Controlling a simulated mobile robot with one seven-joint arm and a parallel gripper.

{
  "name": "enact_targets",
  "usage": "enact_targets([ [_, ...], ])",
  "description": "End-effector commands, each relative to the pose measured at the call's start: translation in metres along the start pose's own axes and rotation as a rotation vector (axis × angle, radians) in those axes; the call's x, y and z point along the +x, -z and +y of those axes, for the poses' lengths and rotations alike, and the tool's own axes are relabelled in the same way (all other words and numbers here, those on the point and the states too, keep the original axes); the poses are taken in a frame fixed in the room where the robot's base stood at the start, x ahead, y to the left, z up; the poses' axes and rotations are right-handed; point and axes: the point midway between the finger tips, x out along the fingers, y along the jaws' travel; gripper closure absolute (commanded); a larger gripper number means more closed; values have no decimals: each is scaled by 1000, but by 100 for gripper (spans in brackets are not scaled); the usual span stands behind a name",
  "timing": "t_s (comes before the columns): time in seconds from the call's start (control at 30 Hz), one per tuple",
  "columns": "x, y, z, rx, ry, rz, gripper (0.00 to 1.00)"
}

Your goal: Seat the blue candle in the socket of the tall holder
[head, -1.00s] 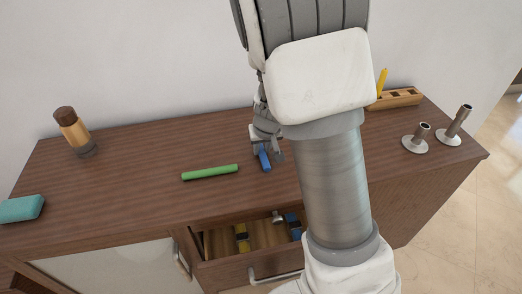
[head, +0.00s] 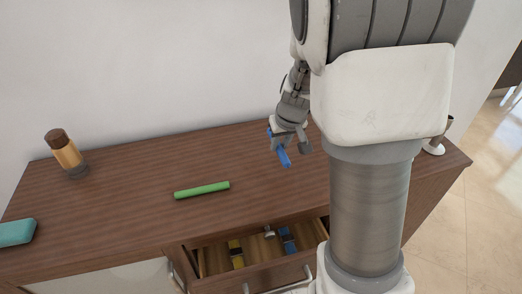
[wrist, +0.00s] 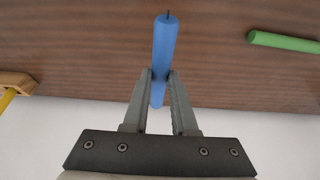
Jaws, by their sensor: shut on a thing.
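The blue candle (head: 283,156) is held in my gripper (head: 290,146), above the wooden cabinet top. In the wrist view the candle (wrist: 163,50) points away from my gripper (wrist: 160,77), its wick at the far end, with both fingers closed on its lower part. A metal holder (head: 436,146) shows partly at the right end of the cabinet top; my arm covers much of that area, so I cannot tell which of the two holders it is. The other holder is hidden in the head view, and no holder shows in the wrist view.
A green candle (head: 202,190) lies on the cabinet top (head: 120,205). A brown-capped bottle (head: 66,153) and a teal block (head: 16,232) are at the left. An open drawer (head: 262,252) holds several small things. A wooden rack (wrist: 14,82) with a yellow stick shows in the wrist view.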

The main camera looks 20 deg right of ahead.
Motion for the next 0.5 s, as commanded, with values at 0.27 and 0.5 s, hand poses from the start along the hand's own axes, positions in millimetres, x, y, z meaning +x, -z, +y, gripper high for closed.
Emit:
enact_targets([
  [0.27,-23,-1,33,1,0,1,100],
  [0.5,-29,-2,40,-2,0,0,100],
])
